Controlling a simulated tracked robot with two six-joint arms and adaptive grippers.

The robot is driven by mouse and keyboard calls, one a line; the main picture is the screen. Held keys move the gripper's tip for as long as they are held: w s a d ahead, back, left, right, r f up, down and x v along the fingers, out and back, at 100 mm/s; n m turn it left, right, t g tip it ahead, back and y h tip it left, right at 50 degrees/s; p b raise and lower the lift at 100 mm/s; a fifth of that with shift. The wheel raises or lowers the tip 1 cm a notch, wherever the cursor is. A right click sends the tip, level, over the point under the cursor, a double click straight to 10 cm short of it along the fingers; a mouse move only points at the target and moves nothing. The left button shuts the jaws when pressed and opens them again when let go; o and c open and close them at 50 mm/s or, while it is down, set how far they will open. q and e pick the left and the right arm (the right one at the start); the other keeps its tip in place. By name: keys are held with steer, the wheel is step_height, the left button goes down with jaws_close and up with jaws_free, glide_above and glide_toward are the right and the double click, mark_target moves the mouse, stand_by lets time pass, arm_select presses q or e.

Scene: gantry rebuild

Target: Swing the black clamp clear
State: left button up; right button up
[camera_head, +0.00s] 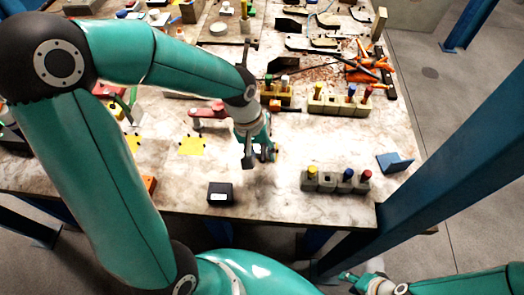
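My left gripper (258,155) hangs over the middle of the table, pointing down. Its two dark fingertips look apart, with no object visible between them. I cannot single out the black clamp with certainty. A dark upright bar with a short crosspiece (249,43) stands just behind my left wrist, partly hidden by it. A red lever-like part (207,112) lies to the left of my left wrist. My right gripper (358,282) is at the bottom edge, off the table's front; its fingers are too unclear to read.
A black box with a white label (220,194) sits near the front edge. A blue bracket (395,162) lies at right. Orange-handled tools (364,70) lie behind. Blue beams (440,165) cross the right side.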

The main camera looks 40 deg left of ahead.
arm_select(q)
jaws_close()
steer(key=shift+d, duration=0.1)
stand_by(0.4)
